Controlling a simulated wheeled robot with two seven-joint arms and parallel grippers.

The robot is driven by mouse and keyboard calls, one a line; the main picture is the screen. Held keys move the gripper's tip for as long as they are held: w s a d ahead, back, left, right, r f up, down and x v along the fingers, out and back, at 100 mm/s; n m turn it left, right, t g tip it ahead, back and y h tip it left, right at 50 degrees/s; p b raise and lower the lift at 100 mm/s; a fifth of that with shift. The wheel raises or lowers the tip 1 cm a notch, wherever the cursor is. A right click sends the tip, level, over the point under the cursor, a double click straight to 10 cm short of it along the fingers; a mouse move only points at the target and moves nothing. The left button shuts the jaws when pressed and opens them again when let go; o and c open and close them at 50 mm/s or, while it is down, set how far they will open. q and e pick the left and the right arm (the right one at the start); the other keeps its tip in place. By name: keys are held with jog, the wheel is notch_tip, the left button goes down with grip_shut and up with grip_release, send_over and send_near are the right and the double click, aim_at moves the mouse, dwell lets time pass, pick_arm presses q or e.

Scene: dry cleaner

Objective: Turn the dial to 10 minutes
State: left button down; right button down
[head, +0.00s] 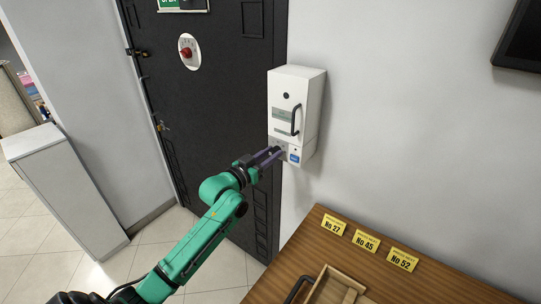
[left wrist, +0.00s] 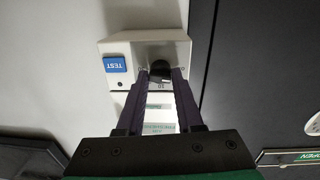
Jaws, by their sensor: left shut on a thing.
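A white wall box (head: 298,98) hangs beside the dark door, with a black handle and a lower panel. In the left wrist view, upside down, the panel (left wrist: 116,46) carries a black dial (left wrist: 160,69) and a blue TEST button (left wrist: 115,65). My left gripper (head: 276,153) reaches the panel from the left. In the left wrist view its two purple fingers (left wrist: 160,80) stand on either side of the dial and are shut on it. The fingers hide part of the scale, and I cannot tell the setting. My right gripper is not in view.
The dark door (head: 215,110) carries a red knob on a white plate (head: 188,52). A wooden counter (head: 400,285) at the lower right bears yellow number cards (head: 366,240) and a wooden tray (head: 318,292). A grey cabinet (head: 65,190) stands at the left.

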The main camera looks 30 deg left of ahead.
pick_arm(q)
jog(key=m, duration=0.4)
jog(key=m+b, duration=0.1)
jog(key=m, duration=0.3)
jog(key=shift+m, duration=0.3)
jog(key=m, duration=0.4)
jog(key=shift+d+y+b, duration=0.1)
jog(key=shift+y+b, duration=0.2)
jog(key=shift+b, duration=0.1)
jog(key=shift+m, duration=1.6)
jog(key=shift+r, duration=0.1)
jog(key=c, duration=0.6)
grip_release()
jog(key=shift+b, duration=0.3)
